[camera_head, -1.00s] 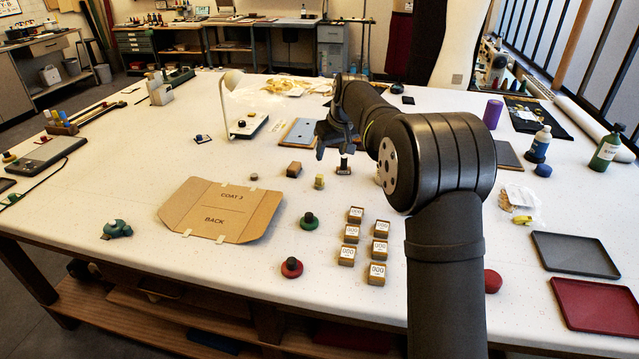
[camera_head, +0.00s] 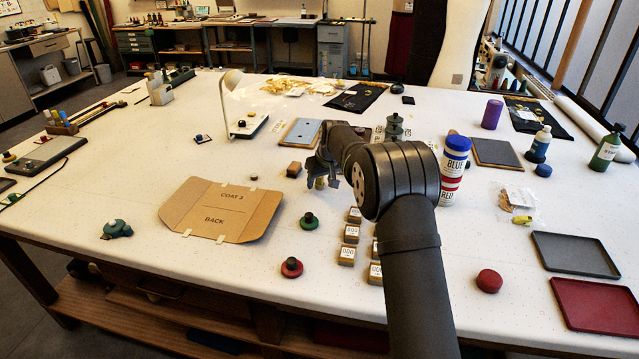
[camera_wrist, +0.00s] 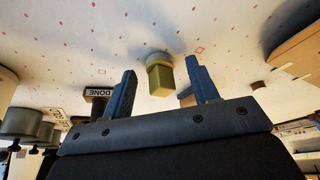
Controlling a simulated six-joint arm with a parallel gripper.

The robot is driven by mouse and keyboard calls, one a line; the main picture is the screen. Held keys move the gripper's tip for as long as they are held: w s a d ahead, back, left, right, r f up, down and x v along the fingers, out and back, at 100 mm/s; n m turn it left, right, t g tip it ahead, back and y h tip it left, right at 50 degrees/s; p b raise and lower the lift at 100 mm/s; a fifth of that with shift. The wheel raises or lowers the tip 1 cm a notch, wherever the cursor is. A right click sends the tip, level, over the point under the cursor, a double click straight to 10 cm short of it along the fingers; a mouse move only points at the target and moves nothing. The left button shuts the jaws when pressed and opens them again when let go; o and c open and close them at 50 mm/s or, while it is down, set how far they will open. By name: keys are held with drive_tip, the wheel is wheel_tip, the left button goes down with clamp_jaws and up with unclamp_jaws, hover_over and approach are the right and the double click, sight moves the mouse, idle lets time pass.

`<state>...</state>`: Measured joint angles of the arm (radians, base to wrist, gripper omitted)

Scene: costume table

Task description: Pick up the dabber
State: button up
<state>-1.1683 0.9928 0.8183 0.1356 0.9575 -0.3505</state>
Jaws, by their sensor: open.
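The dabber seems to be the small olive-yellow piece with a round cap and a squarish body. In the wrist view this dabber (camera_wrist: 160,76) shows between and beyond my two fingertips, with no contact visible. In the head view the dabber (camera_head: 320,183) stands on the white table, partly hidden by my gripper. My gripper (camera_head: 335,180) is open, low over the table by the dabber. Its blue-grey fingers also show in the wrist view, spread on either side of the dabber.
A brown block (camera_head: 294,169) is close to my gripper on the left. A stamp marked DONE (camera_wrist: 98,93) is near one finger. A green knobbed piece (camera_head: 309,222), a red knobbed piece (camera_head: 291,267) and small labelled blocks (camera_head: 347,256) stand nearer. A cardboard sheet (camera_head: 222,208) lies left.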

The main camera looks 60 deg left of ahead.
drive_tip(key=shift+a+f, duration=0.1)
drive_tip(key=shift+f, duration=0.3)
drive_tip(key=c, duration=1)
drive_tip(key=shift+r, duration=0.15)
